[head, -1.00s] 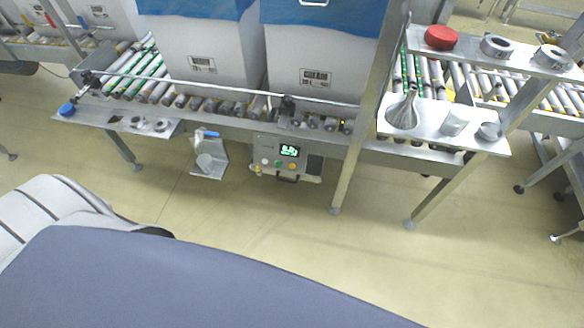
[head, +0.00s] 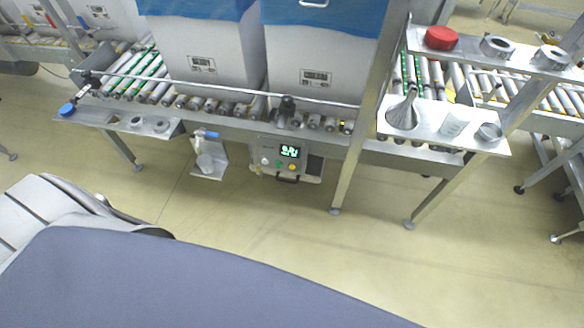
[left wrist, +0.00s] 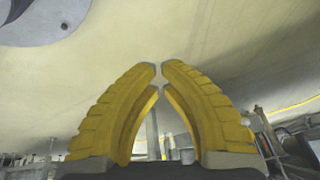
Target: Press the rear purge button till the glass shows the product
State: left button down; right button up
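A grey control box (head: 285,158) hangs under the conveyor in the head view. It has a lit display (head: 290,151), a white button (head: 265,161), a green button (head: 279,163) and a yellow button (head: 292,167). I cannot tell which is the rear purge button. A blue-handled tap (head: 205,134) sits left of the box, with a small clear glass (head: 205,161) on a metal shelf below. The glass contents are too small to tell. My left gripper (left wrist: 159,72) shows in the left wrist view, yellow fingertips almost meeting, nothing between them. My right gripper is out of view.
Two large white boxes with blue liners (head: 205,50) stand on the roller conveyor. A side shelf (head: 470,128) holds a metal funnel (head: 404,110) and small containers. A post (head: 350,165) stands right of the control box. The floor in front (head: 270,220) is clear.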

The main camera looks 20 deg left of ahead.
aim_at(292, 167)
pick_arm(q)
jog(key=w+r+t, duration=0.1)
jog(key=w+r, duration=0.3)
jog(key=w, duration=0.3)
jog(key=w+r+n+t, duration=0.1)
jog(key=w+r, duration=0.3)
jog(key=w, duration=0.4)
jog(key=w+r+t, duration=0.1)
jog(key=w+r, duration=0.4)
jog(key=w, duration=0.2)
jog(key=w+d+r+t+h, duration=0.1)
jog(key=w+d+r+h, duration=0.2)
jog(key=w+r, duration=0.5)
notch_tip(292, 167, up, 3)
jog(key=shift+r, duration=0.15)
jog(key=w+a+f, duration=0.1)
jog(key=w+f, duration=0.2)
jog(key=w, duration=0.5)
jog(key=shift+a, duration=0.3)
jog(key=shift+w, duration=0.2)
